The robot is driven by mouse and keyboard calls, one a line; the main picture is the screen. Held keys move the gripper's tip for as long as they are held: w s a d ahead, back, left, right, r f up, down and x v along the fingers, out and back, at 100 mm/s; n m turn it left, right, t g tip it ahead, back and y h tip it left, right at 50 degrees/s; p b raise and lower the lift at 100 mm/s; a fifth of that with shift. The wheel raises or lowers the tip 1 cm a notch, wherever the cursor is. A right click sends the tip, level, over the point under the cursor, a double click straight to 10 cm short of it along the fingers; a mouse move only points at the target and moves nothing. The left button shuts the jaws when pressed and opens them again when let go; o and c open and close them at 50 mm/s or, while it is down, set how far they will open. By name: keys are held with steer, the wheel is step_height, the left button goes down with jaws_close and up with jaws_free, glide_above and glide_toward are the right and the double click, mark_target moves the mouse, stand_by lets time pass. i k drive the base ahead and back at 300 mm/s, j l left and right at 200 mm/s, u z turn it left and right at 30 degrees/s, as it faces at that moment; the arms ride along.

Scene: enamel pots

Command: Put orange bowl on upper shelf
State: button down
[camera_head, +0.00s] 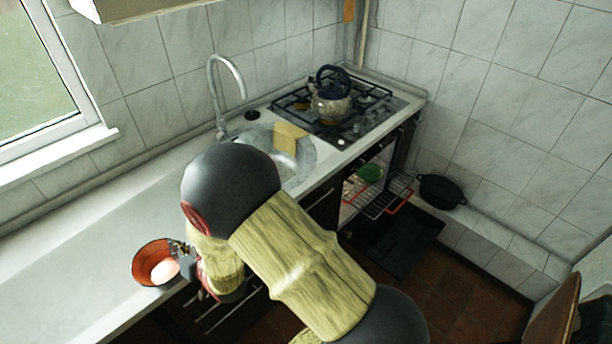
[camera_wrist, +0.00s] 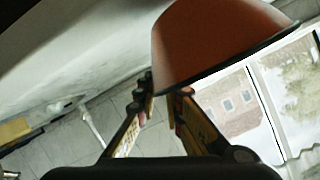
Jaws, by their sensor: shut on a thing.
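The orange bowl (camera_head: 146,256) is at the lower left in the head view, over the front part of the countertop, with its open side up. A pale rounded patch or thing (camera_head: 164,271) shows inside it. My gripper (camera_head: 182,250) is shut on the bowl's right rim. In the wrist view the bowl (camera_wrist: 215,45) fills the top middle, its rim between the fingers of my gripper (camera_wrist: 163,92). I cannot tell how far the bowl is above the counter. A cabinet or shelf underside (camera_head: 135,8) shows at the top left; its inside is out of view.
The pale countertop (camera_head: 60,262) is clear on the left. A faucet (camera_head: 226,80), a sink with a yellow sponge-like block (camera_head: 290,136), and a kettle (camera_head: 330,101) on the stove lie further back. The oven door (camera_head: 398,240) is open; a black pot (camera_head: 441,190) stands right.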

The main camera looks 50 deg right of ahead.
mark_target(370, 207)
steer(key=l+z, duration=0.1)
steer(key=z, duration=0.7)
steer(key=i+l+z, duration=0.1)
steer(key=z, duration=0.25)
steer(key=l+z, duration=0.1)
steer(key=z, duration=0.3)
